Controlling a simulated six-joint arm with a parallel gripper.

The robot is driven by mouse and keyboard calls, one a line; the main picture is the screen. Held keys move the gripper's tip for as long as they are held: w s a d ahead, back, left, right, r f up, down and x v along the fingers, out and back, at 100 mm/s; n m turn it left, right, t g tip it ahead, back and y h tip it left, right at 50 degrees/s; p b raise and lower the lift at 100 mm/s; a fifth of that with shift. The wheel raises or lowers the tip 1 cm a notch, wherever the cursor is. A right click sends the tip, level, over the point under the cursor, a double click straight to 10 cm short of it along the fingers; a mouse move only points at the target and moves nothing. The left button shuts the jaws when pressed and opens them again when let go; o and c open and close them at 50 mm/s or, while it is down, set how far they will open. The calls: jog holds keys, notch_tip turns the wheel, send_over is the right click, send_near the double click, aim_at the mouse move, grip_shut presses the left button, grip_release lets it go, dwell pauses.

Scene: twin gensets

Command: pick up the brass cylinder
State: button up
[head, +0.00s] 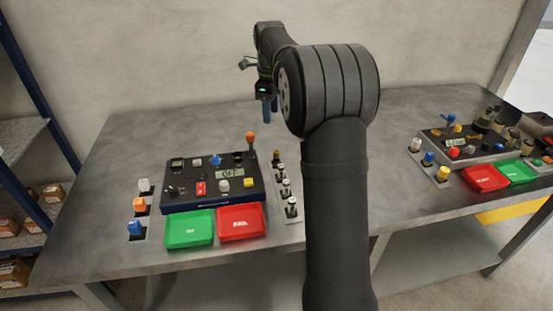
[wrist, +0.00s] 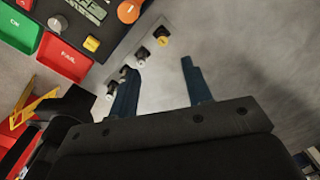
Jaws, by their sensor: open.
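A small brass-coloured cylinder (head: 276,156) stands at the far end of a strip of several small cylinders, right of the left control box. In the wrist view the brass-coloured piece (wrist: 162,40) is at the upper end of that strip, on a dark base. The other pieces on the strip have white or silver tops. My gripper (head: 267,112) is above the table behind the strip in the head view. In the wrist view my gripper (wrist: 162,66) has its two dark blue fingers apart, with nothing between them. The brass piece appears beyond the fingertips, apart from them.
Green (head: 190,229) and red (head: 241,222) trays lie in front. A second control box (head: 460,142) with trays stands at the right. The table behind is clear.

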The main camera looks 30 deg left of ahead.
aim_at(277, 151)
jog(key=f+m, duration=0.1)
jog(key=f, duration=0.3)
jog(key=f+m, duration=0.1)
jog(key=f, duration=0.3)
jog(key=w+f, duration=0.1)
jog(key=f, duration=0.3)
jog(key=shift+d+m, duration=0.35)
jog(key=shift+m, duration=0.05)
jog(key=shift+d+f, duration=0.15)
jog(key=shift+f, duration=1.15)
jog(key=shift+d+f, duration=0.1)
jog(key=shift+f, duration=1.2)
jog(key=c, duration=1)
jog(key=shift+w+r, duration=0.1)
jog(key=shift+r, duration=0.05)
